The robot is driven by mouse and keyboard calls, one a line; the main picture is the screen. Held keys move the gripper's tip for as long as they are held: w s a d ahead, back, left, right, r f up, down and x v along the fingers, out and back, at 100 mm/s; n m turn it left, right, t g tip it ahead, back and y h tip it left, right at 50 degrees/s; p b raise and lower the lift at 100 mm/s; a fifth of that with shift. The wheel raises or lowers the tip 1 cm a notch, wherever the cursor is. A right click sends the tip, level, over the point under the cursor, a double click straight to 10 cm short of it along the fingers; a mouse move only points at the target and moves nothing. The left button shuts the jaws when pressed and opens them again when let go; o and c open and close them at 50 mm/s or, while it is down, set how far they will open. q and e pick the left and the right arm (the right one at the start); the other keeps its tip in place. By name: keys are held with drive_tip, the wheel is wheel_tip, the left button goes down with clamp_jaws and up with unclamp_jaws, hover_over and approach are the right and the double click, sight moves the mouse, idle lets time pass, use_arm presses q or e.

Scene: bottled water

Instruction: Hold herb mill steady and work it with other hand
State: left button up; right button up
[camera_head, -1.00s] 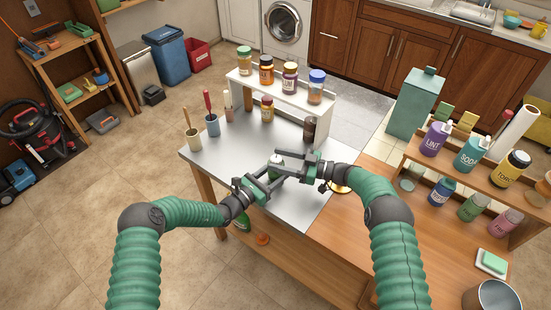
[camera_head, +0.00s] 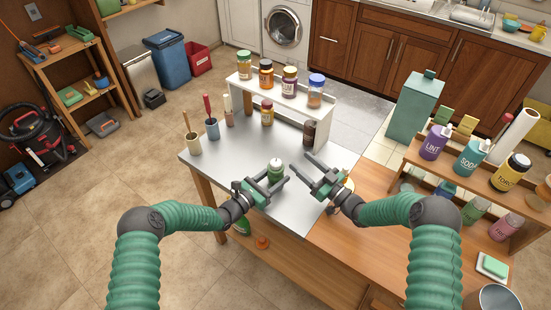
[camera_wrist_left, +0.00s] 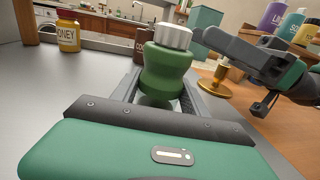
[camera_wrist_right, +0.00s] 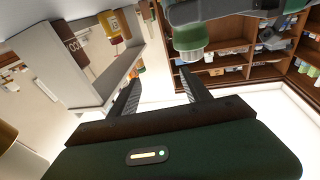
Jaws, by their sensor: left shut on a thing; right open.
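The herb mill is a green waisted body with a ribbed silver cap. It stands upright on the steel table top in the head view (camera_head: 275,172) and shows large in the left wrist view (camera_wrist_left: 163,72). My left gripper (camera_head: 276,181) is shut on the mill's body, one finger on each side. My right gripper (camera_head: 305,166) is open and empty, to the right of the mill and apart from it; its fingers also show in the right wrist view (camera_wrist_right: 160,95). In that view the mill's cap (camera_wrist_right: 190,40) shows near the top.
A dark brown jar (camera_head: 309,132) stands behind the mill, near a white shelf (camera_head: 290,100) with several jars. A honey jar (camera_head: 267,113) stands by the shelf. Utensil pots (camera_head: 193,143) are at the left. A brass-coloured stand (camera_wrist_left: 214,86) is at the right, partly hidden.

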sight(276, 164)
drive_tip(key=s+a+m+h, duration=0.1)
drive_tip(key=s+a+h, duration=0.25)
drive_tip(key=s, duration=0.25)
drive_tip(key=x, duration=1.1)
drive_tip(key=shift+a+r+t, duration=0.3)
drive_tip(key=shift+a+r, duration=0.1)
drive_tip(key=shift+a, duration=0.15)
drive_tip(key=shift+w+d+y, duration=0.1)
drive_tip(key=shift+w+y, duration=0.1)
drive_tip(key=shift+y, duration=0.05)
clamp_jaws()
